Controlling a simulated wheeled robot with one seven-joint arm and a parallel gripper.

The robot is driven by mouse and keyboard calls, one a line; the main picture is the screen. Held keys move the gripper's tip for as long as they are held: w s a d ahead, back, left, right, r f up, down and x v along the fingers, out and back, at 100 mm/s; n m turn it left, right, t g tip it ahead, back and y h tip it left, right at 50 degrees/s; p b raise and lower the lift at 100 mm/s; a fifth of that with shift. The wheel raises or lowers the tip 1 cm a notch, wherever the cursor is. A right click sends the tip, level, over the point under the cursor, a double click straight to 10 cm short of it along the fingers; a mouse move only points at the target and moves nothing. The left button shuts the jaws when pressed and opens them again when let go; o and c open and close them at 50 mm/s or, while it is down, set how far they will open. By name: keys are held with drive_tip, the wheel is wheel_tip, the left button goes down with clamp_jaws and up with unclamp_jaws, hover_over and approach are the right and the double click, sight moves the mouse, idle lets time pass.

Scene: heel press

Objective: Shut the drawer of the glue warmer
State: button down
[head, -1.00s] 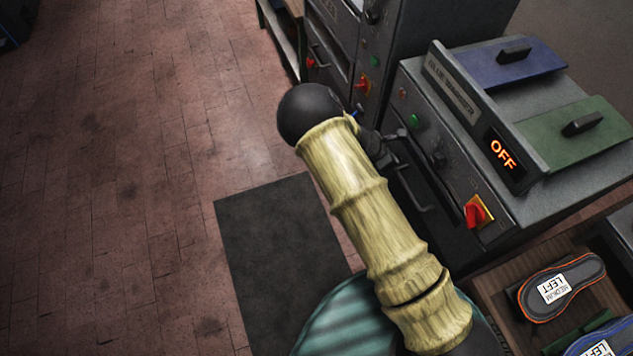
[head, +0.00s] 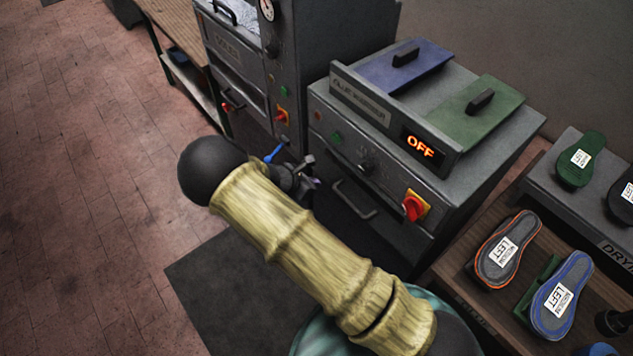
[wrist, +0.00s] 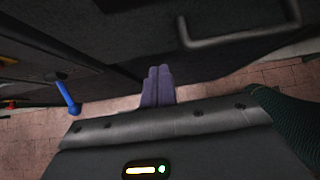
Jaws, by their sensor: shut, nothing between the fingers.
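The glue warmer (head: 452,190) is a grey box with a blue lid, a green lid and an "OFF" display. My gripper (head: 308,180) is shut and empty, in front of the warmer, left of the handle. In the wrist view its fingers (wrist: 159,72) are together, with the handle (wrist: 240,36) to their right. Contact with the front cannot be told.
A taller grey machine (head: 335,60) with a gauge stands left of the warmer. A blue lever (wrist: 67,95) is left of the fingers. Insoles (head: 508,250) lie on a wooden surface at right. A dark mat (head: 235,285) and open brick floor are at left.

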drive_tip(key=b+v, duration=0.1)
drive_tip(key=v, duration=0.6)
drive_tip(key=shift+r+b, duration=0.3)
drive_tip(key=shift+b, duration=0.05)
drive_tip(key=shift+a, duration=0.25)
drive_tip(key=shift+d, duration=0.1)
drive_tip(key=s+d+r+m+g+y, duration=0.1)
drive_tip(key=s+d+r+m, duration=0.3)
drive_tip(key=d+m, duration=0.4)
drive_tip(key=s+d+r+m+g+y, duration=0.1)
drive_tip(key=s+d+r+m+y, duration=0.2)
drive_tip(key=s+d+r+m, duration=0.2)
drive_tip(key=s+d+r+m+g+y, duration=0.1)
drive_tip(key=s+d+r+m, duration=0.4)
drive_tip(key=d+m, duration=0.5)
drive_tip(key=r+m+y, duration=0.1)
drive_tip(key=m, duration=0.2)
drive_tip(key=shift+s+d+r+m+g+y, duration=0.2)
drive_tip(key=shift+d+r+m+g+y, duration=0.1)
drive_tip(key=shift+d+r, duration=0.1)
